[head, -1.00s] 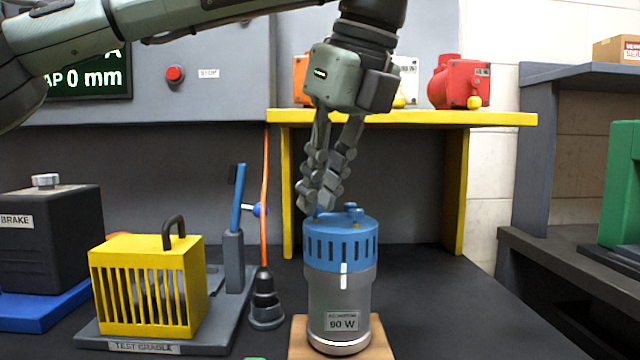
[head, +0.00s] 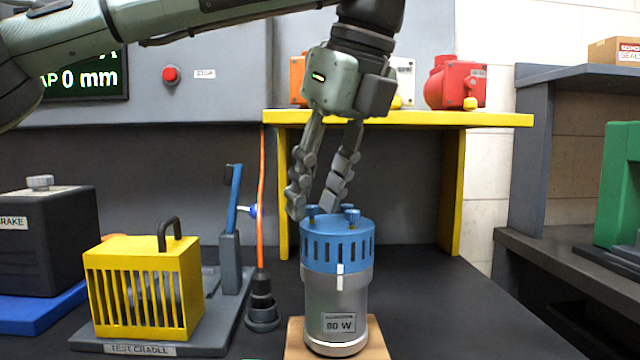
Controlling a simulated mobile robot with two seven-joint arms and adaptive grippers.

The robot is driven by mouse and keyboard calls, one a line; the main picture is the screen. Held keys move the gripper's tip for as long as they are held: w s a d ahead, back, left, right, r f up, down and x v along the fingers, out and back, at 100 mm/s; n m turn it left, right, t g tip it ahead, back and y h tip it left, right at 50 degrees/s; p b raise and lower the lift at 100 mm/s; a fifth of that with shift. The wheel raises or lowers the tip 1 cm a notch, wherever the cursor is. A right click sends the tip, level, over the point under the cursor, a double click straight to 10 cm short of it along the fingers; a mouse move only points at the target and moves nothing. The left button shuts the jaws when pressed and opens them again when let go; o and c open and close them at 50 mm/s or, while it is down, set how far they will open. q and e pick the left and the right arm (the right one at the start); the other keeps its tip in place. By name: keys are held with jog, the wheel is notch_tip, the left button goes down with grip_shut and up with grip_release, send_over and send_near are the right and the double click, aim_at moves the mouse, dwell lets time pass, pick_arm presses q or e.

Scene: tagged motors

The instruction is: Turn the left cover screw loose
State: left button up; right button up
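The motor (head: 337,300) stands upright, with a silver body and a blue slotted cover (head: 337,250). The left cover screw (head: 311,213), small and blue, stands up on the left of the cover top. More blue screw heads (head: 351,214) show on the right of the cover top. My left gripper (head: 312,206) points down over the cover with its fingers spread. In the picture one fingertip is left of the left screw and the other right of it; both look apart from it. It holds nothing. My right gripper is out of view.
The motor stands on a wooden block (head: 376,345). To its left are a black socket on an orange cord (head: 262,300), the yellow test cradle (head: 190,325) and the black brake (head: 45,240). A yellow shelf (head: 480,119) with a red motor stands behind. The dark table right of the motor is clear.

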pick_arm(q)
jog(key=v, duration=1.2)
